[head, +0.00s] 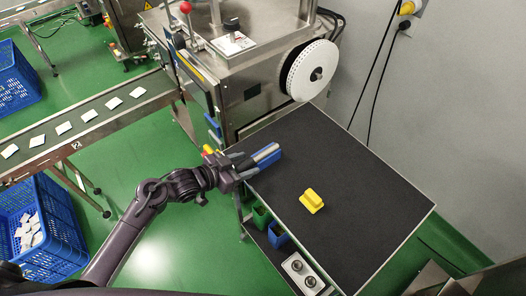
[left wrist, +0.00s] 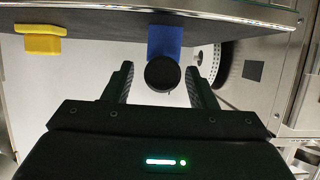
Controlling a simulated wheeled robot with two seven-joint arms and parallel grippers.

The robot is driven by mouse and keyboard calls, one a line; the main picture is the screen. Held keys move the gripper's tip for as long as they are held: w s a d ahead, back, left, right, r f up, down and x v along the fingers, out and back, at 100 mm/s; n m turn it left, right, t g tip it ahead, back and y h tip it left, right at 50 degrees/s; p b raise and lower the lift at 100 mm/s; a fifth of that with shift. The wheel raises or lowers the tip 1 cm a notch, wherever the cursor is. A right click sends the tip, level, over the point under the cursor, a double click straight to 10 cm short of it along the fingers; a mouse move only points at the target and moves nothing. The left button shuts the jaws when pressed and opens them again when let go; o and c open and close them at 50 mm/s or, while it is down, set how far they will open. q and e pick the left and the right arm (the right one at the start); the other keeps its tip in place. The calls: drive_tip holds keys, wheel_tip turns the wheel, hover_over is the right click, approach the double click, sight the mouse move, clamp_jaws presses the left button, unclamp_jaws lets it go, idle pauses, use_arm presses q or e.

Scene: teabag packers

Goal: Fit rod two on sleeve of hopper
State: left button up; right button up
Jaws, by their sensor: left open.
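A silver rod (head: 265,154) lies in a blue holder (head: 271,163) at the left edge of the black table. The blue holder (left wrist: 165,38) also shows in the left wrist view, with the rod's dark round end (left wrist: 161,74) in front of it. My left gripper (head: 246,167) is open at that end. In the left wrist view its fingers (left wrist: 159,84) stand on either side of the rod end, with gaps on both sides. A yellow holder (head: 311,201) stands on the table; no rod shows in it. I cannot pick out the hopper's sleeve. My right gripper is out of view.
A steel machine (head: 250,85) with a white perforated reel (head: 310,71) stands behind the table (head: 375,205). A conveyor (head: 75,128) with several white teabags runs at left, near blue crates (head: 45,225). Green and blue bins sit below the table's left edge. The table's right part is clear.

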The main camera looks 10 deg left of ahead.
use_arm(q)
drive_tip(key=shift+w+d+f, duration=0.2)
drive_tip(key=shift+w, duration=0.05)
drive_tip(key=shift+c, duration=0.3)
clamp_jaws()
drive_tip(key=shift+r, duration=0.1)
